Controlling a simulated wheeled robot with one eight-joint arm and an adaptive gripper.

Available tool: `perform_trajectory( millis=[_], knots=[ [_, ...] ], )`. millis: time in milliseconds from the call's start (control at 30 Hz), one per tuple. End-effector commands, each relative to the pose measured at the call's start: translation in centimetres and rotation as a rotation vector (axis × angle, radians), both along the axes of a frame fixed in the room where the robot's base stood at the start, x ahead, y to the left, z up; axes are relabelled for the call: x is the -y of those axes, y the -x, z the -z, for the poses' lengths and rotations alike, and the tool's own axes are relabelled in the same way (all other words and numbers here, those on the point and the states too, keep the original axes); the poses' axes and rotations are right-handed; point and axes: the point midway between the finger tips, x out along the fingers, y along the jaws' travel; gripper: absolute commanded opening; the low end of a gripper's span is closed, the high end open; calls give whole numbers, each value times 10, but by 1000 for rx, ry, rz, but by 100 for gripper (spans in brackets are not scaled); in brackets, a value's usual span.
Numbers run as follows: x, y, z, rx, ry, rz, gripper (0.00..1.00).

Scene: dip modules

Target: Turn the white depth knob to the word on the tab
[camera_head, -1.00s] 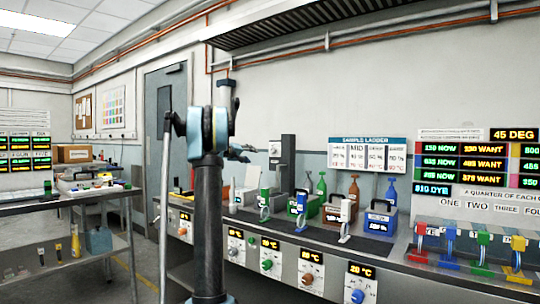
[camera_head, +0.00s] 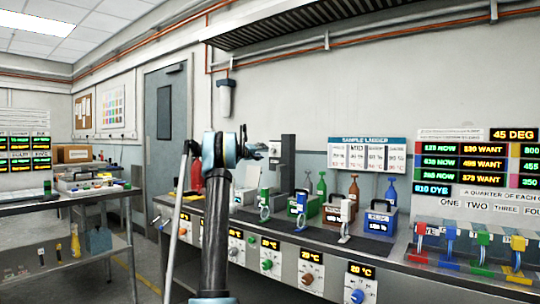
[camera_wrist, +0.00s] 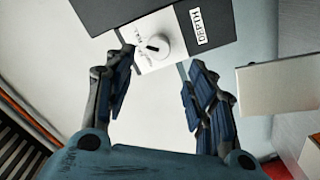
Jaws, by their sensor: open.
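The white depth knob (camera_wrist: 155,46) shows in the wrist view, round with a dark pointer mark. It sits on a pale plate with small print too blurred to read, beside a "DEPTH" label (camera_wrist: 201,27) on a dark grey housing (camera_wrist: 112,12). My gripper (camera_wrist: 161,62) is open, its two blue-padded fingers apart with the knob just beyond and between their tips; I see no contact. In the head view my gripper (camera_head: 262,149) is near the tall grey stand (camera_head: 288,165) at the back of the bench. I cannot make out a tab with a readable word.
A pale block (camera_wrist: 280,87) lies right of the fingers in the wrist view. On the bench, a green module (camera_head: 302,204), a brown module (camera_head: 338,211) and a blue module (camera_head: 380,220) stand to the right. A red bottle (camera_head: 195,176) stands left of my arm.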

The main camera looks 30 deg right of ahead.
Motion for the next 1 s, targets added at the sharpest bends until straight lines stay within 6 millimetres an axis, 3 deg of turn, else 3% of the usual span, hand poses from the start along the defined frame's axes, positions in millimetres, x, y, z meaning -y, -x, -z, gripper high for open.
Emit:
perform_trajectory(
  millis=[500,733,1000],
  knots=[
    [67,-27,0,0,-1,1,50],
    [85,-35,0,0,0,1,50],
    [92,-37,0,0,-1,1,50]
  ],
)
